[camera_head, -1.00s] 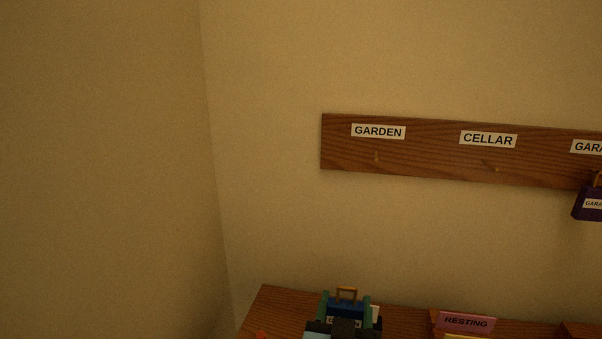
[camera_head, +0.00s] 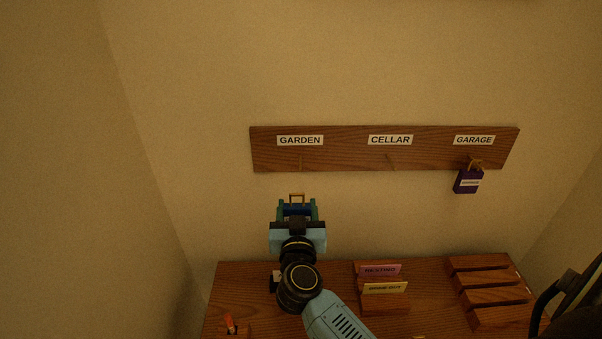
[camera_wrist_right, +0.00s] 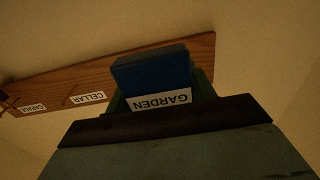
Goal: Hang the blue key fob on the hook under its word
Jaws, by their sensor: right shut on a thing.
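The blue key fob (camera_head: 297,209) is held upright in my right gripper (camera_head: 297,212), which is shut on it, with its brass loop on top. In the right wrist view the blue fob (camera_wrist_right: 152,72) carries a white label reading GARDEN, upside down. The wooden hook board (camera_head: 345,158) on the wall has the words GARDEN (camera_head: 300,140), CELLAR and GARAGE, each over a hook. The fob is below the GARDEN hook (camera_head: 301,162) and apart from it. My left gripper is not in view.
A purple fob (camera_head: 468,182) hangs on the GARAGE hook. On the desk (camera_head: 240,290) stand a wooden card holder (camera_head: 385,305) with pink and yellow cards and a slotted wooden rack (camera_head: 490,290). A small orange thing (camera_head: 230,322) lies front left. The CELLAR hook (camera_head: 391,161) is empty.

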